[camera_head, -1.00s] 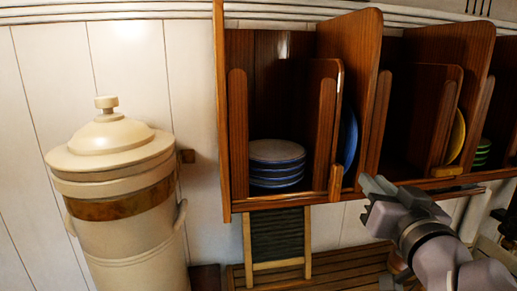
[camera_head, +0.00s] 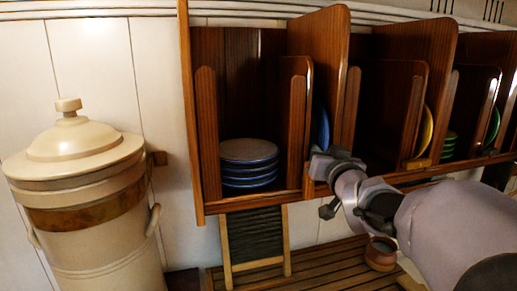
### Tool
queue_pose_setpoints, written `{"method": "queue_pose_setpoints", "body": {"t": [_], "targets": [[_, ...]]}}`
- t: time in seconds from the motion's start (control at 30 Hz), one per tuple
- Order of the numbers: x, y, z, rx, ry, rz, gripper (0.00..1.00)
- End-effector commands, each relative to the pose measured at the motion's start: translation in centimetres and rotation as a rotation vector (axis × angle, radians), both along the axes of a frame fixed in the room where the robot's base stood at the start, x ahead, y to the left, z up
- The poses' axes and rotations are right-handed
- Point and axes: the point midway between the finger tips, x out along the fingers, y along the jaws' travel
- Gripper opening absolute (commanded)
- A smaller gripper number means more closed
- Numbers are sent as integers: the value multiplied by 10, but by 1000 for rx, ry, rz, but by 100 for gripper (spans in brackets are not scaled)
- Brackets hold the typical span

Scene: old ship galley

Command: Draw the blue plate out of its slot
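The blue plate (camera_head: 322,128) stands on edge in a narrow slot of the wooden rack (camera_head: 200,140), right of the stack of plates. Only a thin strip of it shows between the dividers; its lower part is hidden behind my gripper. My gripper (camera_head: 322,160) is at the front of that slot, at the height of the rack's bottom edge. From this view its fingers overlap the plate's lower edge. The fingertips are too small and hidden to tell whether they are apart or touch the plate.
A stack of blue-rimmed plates (camera_head: 249,164) fills the left compartment. A yellow plate (camera_head: 425,131), green stacked dishes (camera_head: 449,145) and a green plate (camera_head: 492,127) are to the right. A cream lidded container (camera_head: 80,200) stands left. A brown pot (camera_head: 380,254) sits below on a slatted surface (camera_head: 320,268).

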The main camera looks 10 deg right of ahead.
Motion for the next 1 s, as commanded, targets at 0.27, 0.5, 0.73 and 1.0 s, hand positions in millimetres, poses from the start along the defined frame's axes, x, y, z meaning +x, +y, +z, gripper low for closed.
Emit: {"method": "queue_pose_setpoints", "body": {"t": [0.27,0.5,0.73,1.0], "targets": [[0,0,0,1,0,0,0],[-1,0,0,1,0,0,0],[-1,0,0,1,0,0,0],[-1,0,0,1,0,-1,0]]}}
